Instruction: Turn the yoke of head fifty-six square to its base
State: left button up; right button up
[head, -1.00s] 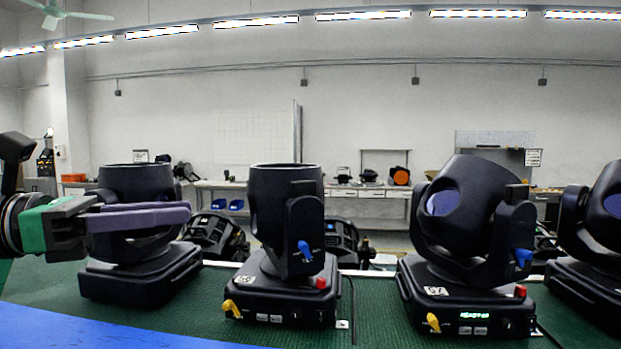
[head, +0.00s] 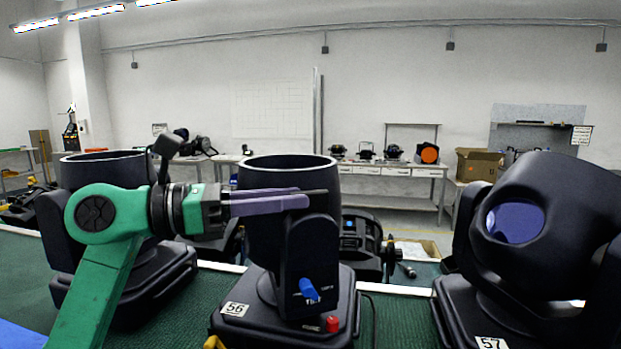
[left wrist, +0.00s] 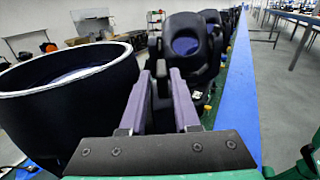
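Head fifty-six (head: 262,225) stands upright in the middle of the head view, its barrel mouth pointing up. Its base (head: 348,300) carries a "56" label, a red knob (head: 332,324) and a yellow lever (head: 213,342) cut off at the bottom. Its yoke arm (head: 308,262) with a blue knob (head: 309,291) faces me; I cannot tell its exact angle to the base. My left gripper (head: 305,200) is at the top of this arm. In the left wrist view its purple fingers (left wrist: 162,75) are apart, with a dark grey tab between their tips.
Another head (head: 105,170) stands to the left, partly behind my left arm. Head fifty-seven (head: 545,225) stands close on the right, its lens facing me. The green bench top (head: 400,320) shows between them. A workbench (head: 385,168) and cardboard box (head: 478,165) are behind.

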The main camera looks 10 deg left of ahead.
aim_at(309, 191)
pick_arm(q)
jog(key=x, duration=0.3)
jog(key=shift+d+r+p, duration=0.1)
jog(key=shift+d+p, duration=0.25)
jog(key=shift+p, duration=0.05)
grip_shut()
jog(key=shift+a, duration=0.1)
dwell(1.0)
